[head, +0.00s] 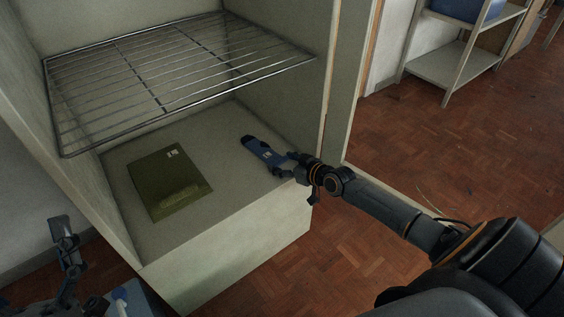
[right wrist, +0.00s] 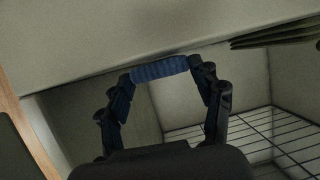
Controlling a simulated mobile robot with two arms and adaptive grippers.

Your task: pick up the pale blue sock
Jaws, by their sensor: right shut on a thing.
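A blue sock (head: 262,152) with a dark end and a small pale mark lies on the floor of the cabinet, near its right wall. It looks mid to dark blue in this light. My right gripper (head: 291,166) is at the sock's near right end. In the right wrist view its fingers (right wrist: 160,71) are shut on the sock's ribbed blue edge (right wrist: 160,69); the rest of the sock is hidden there. My left gripper (head: 62,228) is at the lower left, outside the cabinet and away from the sock; its jaw state is unclear.
A flat dark green packet (head: 168,184) lies left of the sock. A wire rack (head: 170,75) spans the cabinet (head: 240,245) above both. A blue object (head: 142,300) with something pale stands at the lower left, partly cut off. A shelf unit (head: 440,65) stands behind right.

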